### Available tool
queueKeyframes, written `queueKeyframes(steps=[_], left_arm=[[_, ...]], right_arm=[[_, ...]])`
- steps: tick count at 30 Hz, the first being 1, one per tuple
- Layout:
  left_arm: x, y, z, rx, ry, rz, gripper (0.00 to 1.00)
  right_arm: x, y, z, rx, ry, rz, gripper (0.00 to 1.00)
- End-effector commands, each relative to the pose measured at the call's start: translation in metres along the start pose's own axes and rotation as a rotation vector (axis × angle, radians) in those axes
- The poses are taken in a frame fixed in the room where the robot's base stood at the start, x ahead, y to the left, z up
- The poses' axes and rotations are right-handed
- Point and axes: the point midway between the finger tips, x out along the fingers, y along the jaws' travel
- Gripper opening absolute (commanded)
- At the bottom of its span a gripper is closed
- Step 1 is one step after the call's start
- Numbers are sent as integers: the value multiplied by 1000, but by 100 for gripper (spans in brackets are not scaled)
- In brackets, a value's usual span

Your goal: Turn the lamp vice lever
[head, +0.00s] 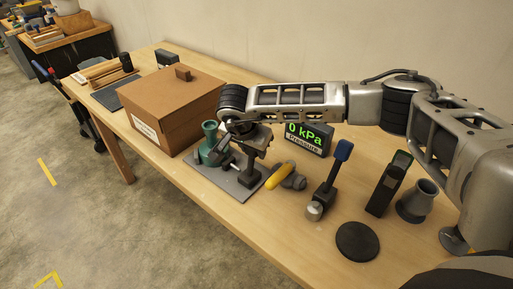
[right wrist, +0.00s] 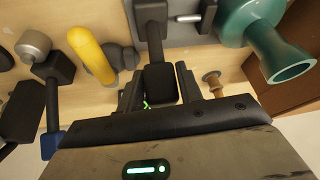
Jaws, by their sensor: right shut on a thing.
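A grey plate (head: 216,181) on the workbench carries a teal bell-mouthed fitting (head: 209,148) and a dark upright lever (head: 246,177). In the right wrist view, the teal fitting (right wrist: 270,45) is at upper right and the lever's shaft (right wrist: 150,30) runs down to a black block-shaped grip (right wrist: 160,83). My right gripper (right wrist: 159,95) has its two fingers on either side of this grip and is shut on it. In the head view my right gripper (head: 246,136) is over the plate, partly hiding the lever's top. My left gripper is not in view.
A brown lidded box (head: 175,110) stands left of the plate. A yellow-handled part (head: 280,176), blue-topped lever (head: 331,180), black meter (head: 389,184), grey cone (head: 417,203) and black disc (head: 357,241) stand to the right. A display (head: 308,137) behind reads 0 kPa.

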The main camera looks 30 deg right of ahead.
Motion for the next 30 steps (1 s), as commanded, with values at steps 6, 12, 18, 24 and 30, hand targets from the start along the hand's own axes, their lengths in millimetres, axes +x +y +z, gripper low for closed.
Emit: queueKeyframes(steps=[6,12,18,24,30], left_arm=[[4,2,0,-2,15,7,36],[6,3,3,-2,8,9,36],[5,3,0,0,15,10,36],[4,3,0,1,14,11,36],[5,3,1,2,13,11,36]], right_arm=[[-4,-3,10,-14,120,17,0],[-7,-4,13,-20,180,27,0],[-8,-4,14,-21,200,31,0],[-8,-4,14,-22,200,31,0],[-8,-4,14,-22,199,32,57]])
